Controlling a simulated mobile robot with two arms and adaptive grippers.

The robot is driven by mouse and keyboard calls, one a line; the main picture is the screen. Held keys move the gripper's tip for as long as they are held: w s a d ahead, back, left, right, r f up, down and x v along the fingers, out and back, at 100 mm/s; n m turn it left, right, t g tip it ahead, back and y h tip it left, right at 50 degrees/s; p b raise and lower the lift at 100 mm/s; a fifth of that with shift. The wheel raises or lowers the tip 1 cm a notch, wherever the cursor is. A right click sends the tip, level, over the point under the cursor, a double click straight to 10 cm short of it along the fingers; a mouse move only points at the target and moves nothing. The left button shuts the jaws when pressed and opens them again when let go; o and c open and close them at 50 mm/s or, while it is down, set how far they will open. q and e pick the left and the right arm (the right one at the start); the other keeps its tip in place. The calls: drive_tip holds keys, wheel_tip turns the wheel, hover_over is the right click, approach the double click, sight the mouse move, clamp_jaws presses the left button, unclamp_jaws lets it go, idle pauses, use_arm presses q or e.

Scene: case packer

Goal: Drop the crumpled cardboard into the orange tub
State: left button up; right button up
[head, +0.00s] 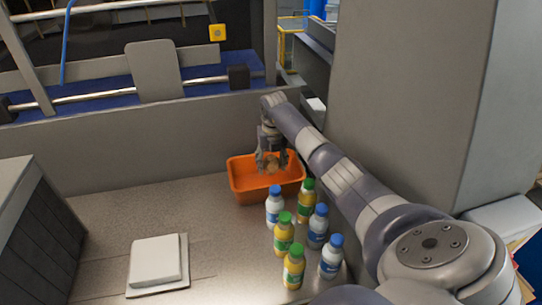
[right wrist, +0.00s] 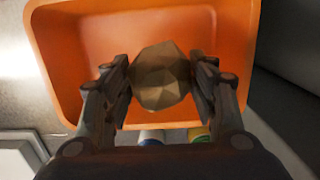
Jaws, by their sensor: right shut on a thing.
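The orange tub (head: 243,185) stands on the metal table at the back, and its inside fills much of the right wrist view (right wrist: 95,40). My right gripper (head: 271,165) is over the tub, pointing down. In the right wrist view its fingers (right wrist: 160,88) are shut on the crumpled cardboard (right wrist: 160,75), a brown faceted lump. The cardboard also shows small between the fingers in the head view (head: 271,168). It appears within the tub's outline; its exact height above the tub floor cannot be told. My left gripper is not in view.
Several bottles with blue and green caps (head: 283,235) stand just in front of the tub. A white square block (head: 155,262) lies on a flat plate at the left front. A grey wall (head: 160,150) runs behind the tub, and a large grey cabinet (head: 410,90) rises at the right.

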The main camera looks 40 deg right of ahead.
drive_tip(key=shift+f, duration=0.5)
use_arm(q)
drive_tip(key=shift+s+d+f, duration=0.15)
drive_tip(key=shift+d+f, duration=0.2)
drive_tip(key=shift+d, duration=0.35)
use_arm(e)
drive_tip(key=shift+w+a, duration=0.1)
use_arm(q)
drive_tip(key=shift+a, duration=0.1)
use_arm(e)
drive_tip(key=o, duration=1)
drive_tip(key=shift+c, duration=0.2)
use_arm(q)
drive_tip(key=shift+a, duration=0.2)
